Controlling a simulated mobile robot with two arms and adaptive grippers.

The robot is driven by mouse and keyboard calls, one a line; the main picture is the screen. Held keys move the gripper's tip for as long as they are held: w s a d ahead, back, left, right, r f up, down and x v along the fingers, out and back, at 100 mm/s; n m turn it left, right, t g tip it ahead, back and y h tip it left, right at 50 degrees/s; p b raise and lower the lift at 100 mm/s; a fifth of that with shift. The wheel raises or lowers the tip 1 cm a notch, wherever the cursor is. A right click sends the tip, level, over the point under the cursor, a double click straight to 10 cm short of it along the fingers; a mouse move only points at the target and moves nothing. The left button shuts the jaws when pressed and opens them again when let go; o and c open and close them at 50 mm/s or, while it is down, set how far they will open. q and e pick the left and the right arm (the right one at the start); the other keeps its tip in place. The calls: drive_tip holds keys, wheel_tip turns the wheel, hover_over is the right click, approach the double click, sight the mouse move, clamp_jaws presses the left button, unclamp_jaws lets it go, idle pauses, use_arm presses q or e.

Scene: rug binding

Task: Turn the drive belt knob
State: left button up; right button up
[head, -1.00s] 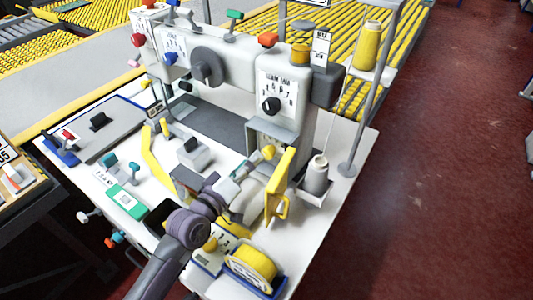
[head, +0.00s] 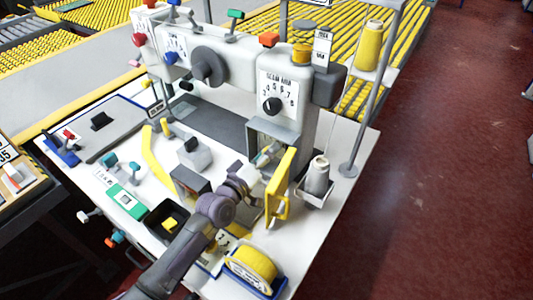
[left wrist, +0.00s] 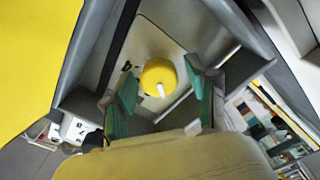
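A round yellow knob (left wrist: 158,75) with a white mark sits on a pale panel inside an open housing in the left wrist view; it appears to be the drive belt knob. My left gripper (left wrist: 162,90) is open, its green-padded fingers on either side of the knob. I cannot tell whether they touch it. In the head view my left gripper (head: 265,157) reaches into the open compartment (head: 275,128) low on the machine's right column. It hides the knob there.
A yellow door (head: 280,188) stands open just right of my gripper. A yellow spool (head: 252,262) in a blue holder lies near the front edge. A grey thread cone (head: 317,176) stands farther right. A dark bin (head: 168,222) is left of my arm.

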use_arm(q)
clamp_jaws()
drive_tip(key=shift+m, duration=0.4)
drive_tip(key=m, duration=0.2)
drive_tip(key=shift+r+m, duration=0.1)
drive_tip(key=shift+m, duration=0.2)
drive_tip(key=shift+m+p, duration=0.5)
drive_tip(key=shift+m, duration=1.1)
drive_tip(key=shift+o, duration=1)
unclamp_jaws()
